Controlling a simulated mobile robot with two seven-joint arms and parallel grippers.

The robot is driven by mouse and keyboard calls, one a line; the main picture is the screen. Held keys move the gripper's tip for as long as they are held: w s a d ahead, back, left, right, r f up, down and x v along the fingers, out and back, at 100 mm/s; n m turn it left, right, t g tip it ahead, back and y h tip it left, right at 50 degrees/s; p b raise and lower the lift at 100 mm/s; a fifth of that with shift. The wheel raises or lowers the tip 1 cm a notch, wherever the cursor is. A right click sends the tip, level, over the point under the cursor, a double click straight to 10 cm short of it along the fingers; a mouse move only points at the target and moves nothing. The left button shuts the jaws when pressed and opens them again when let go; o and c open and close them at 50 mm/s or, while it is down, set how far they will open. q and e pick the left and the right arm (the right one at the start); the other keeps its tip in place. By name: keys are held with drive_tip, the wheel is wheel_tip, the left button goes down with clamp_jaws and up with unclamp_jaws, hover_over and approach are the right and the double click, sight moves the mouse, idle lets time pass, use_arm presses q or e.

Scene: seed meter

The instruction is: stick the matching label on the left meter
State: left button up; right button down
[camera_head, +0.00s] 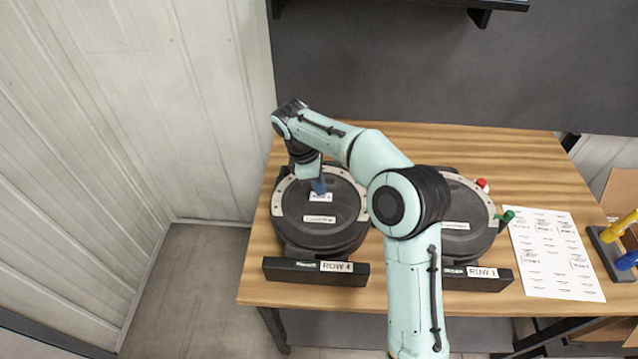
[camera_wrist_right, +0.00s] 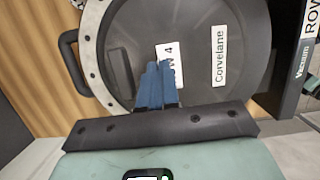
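The left meter (camera_head: 299,231) is a round black unit with a pale rim and a front plate reading ROW 4 (camera_head: 336,267). My right gripper (camera_head: 318,187) reaches down over its lid, with its blue fingers close together. A white label (camera_head: 321,198) is at the fingertips, at or just above the lid. In the right wrist view the label (camera_wrist_right: 169,53) shows "W 4", partly covered by the fingers (camera_wrist_right: 159,85); contact with the lid cannot be told. The label sheet (camera_head: 548,275) lies at the right of the table. My left gripper is not in view.
A second meter (camera_head: 481,238) with a ROW 1 plate stands to the right, partly hidden by my right arm. A Corvelane label (camera_wrist_right: 219,56) is on the left meter's lid. A marker holder (camera_head: 606,252) is at the right edge. A shelf (camera_head: 440,2) hangs behind.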

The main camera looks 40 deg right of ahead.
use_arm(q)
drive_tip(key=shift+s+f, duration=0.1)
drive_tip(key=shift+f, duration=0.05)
use_arm(e)
drive_tip(key=shift+f, duration=0.5)
idle(0.4)
drive_tip(key=c, duration=1.3)
unclamp_jaws()
drive_tip(key=shift+r+p, duration=0.6)
drive_tip(key=shift+r, duration=0.65)
drive_tip(key=shift+r+p, duration=1.3)
drive_tip(key=shift+r, duration=1.05)
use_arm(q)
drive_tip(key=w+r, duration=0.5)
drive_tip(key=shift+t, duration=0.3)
use_arm(e)
drive_tip(key=shift+w, duration=0.1)
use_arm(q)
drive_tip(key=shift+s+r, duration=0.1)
use_arm(e)
drive_tip(key=shift+f, duration=0.1)
